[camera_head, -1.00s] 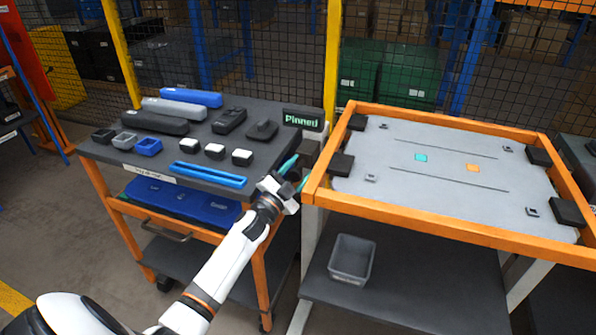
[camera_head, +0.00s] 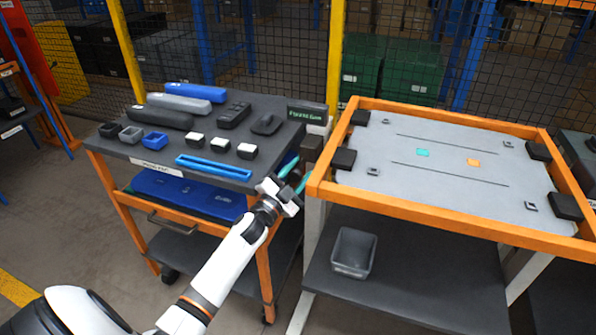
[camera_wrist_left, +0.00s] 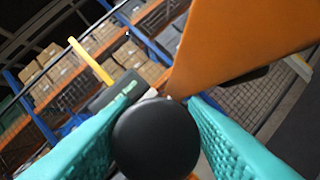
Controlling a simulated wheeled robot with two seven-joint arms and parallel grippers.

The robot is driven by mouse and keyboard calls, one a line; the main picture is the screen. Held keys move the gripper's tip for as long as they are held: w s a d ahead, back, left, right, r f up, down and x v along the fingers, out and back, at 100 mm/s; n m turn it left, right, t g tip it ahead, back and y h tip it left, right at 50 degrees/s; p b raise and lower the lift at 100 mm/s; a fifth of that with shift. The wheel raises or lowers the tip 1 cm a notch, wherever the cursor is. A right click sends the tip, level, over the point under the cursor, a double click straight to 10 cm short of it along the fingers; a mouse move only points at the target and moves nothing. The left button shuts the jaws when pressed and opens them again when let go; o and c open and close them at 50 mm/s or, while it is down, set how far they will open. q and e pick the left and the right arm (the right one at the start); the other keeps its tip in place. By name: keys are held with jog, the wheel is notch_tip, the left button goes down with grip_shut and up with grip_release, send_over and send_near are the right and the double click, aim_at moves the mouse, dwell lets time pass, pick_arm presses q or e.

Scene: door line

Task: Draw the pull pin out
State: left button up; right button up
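My left gripper (camera_head: 296,174) is beside the right end of the left cart, near the corner of the orange-framed table. In the left wrist view its two teal fingers (camera_wrist_left: 155,128) flank a round black knob (camera_wrist_left: 155,142), which looks to be the head of the pull pin. The fingers appear to touch the knob on both sides, so the gripper looks shut on it. The pin's shaft is hidden behind the knob. A small display (camera_head: 307,112) on the cart shows blurred green text. My right gripper is not in view.
The left cart's dark top (camera_head: 270,98) holds several bars, boxes and small blocks. The orange frame (camera_head: 420,219) of the right table is close to my gripper. A grey bin (camera_head: 353,252) stands on its lower shelf. Wire mesh fencing closes off the back.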

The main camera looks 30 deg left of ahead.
pick_arm(q)
jog(key=shift+o, duration=1)
jog(key=b+v, duration=0.1)
jog(key=v, duration=1.1)
jog(key=shift+b, duration=0.4)
